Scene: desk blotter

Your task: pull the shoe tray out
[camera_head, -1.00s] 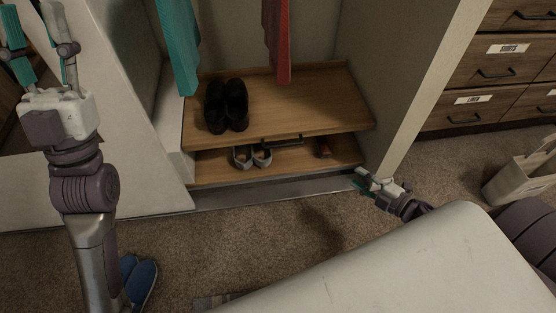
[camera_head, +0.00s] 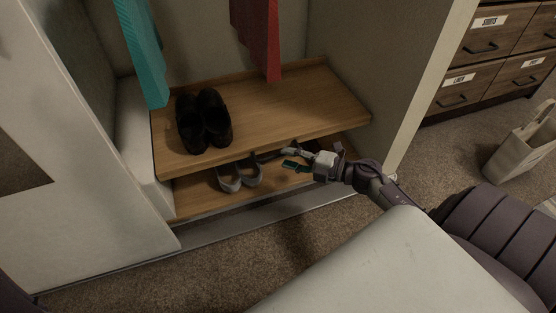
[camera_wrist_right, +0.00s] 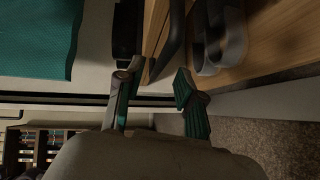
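The shoe tray (camera_head: 285,112) is a wooden board inside the closet, with a pair of black shoes (camera_head: 204,122) on its left part. Its dark bar handle (camera_head: 266,156) is on the front edge, partly hidden by my right gripper (camera_head: 291,159). In the right wrist view the handle (camera_wrist_right: 171,45) lies just beyond the gap between the open teal-padded fingers of my right gripper (camera_wrist_right: 157,92). I cannot tell whether a finger touches it. My left gripper is out of view.
Grey shoes (camera_head: 240,176) stand on a lower wooden shelf (camera_head: 196,196) under the tray. A teal garment (camera_head: 143,50) and a red garment (camera_head: 258,38) hang above. A labelled drawer unit (camera_head: 490,60) and a pale bag (camera_head: 522,148) are at the right. The carpet in front is clear.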

